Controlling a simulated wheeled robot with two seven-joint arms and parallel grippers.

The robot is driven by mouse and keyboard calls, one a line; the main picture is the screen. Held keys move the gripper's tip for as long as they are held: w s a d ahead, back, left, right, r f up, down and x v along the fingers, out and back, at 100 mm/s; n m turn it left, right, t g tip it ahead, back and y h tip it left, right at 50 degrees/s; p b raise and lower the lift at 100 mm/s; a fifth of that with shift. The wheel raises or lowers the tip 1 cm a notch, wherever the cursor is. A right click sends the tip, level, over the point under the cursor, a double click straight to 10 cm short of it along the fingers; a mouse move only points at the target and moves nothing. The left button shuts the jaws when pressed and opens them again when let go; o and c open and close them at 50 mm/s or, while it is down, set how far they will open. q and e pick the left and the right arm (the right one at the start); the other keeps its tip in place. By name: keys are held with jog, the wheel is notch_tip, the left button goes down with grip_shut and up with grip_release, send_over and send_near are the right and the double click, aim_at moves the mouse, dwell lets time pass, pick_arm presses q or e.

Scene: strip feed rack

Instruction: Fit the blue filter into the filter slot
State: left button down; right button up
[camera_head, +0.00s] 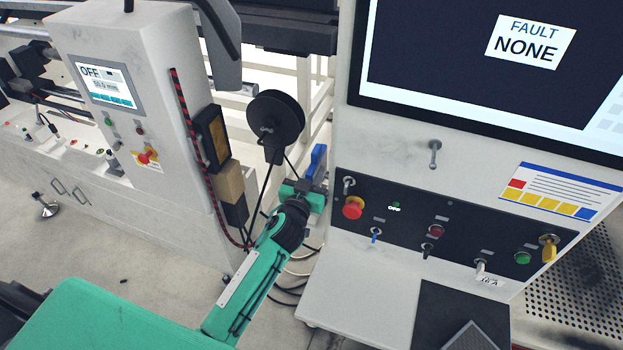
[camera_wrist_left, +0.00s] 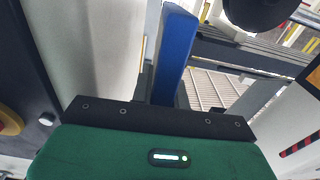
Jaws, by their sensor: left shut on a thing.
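The blue filter (camera_head: 318,158) stands upright in my left gripper (camera_head: 314,182), in the gap between the machine on the left and the console on the right. In the left wrist view the blue filter (camera_wrist_left: 176,50) rises from behind the dark front bar of my gripper. The left gripper is shut on it; its fingers are mostly hidden in both views. I cannot make out the filter slot in either view. My right gripper is not in view.
The left cabinet (camera_head: 150,110) carries a box with an amber window (camera_head: 217,135). The console panel (camera_head: 450,225) on the right has a red button (camera_head: 353,207) and several switches. Cables lie on the floor below my arm.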

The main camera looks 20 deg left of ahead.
pick_arm(q)
notch_tip(320, 180, down, 4)
jog(key=shift+w+r+b, duration=0.1)
jog(key=shift+r+b, duration=0.15)
jog(key=shift+b, duration=0.4)
jog(key=shift+d+f+b, duration=0.1)
jog(key=shift+f+b, duration=0.4)
jog(key=shift+f, duration=0.15)
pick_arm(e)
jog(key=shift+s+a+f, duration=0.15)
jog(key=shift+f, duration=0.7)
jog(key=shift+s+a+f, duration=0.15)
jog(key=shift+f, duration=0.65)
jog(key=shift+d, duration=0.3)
pick_arm(q)
jog(key=shift+w+r+p, duration=0.2)
jog(key=shift+r+p, duration=0.05)
jog(key=shift+p, duration=0.05)
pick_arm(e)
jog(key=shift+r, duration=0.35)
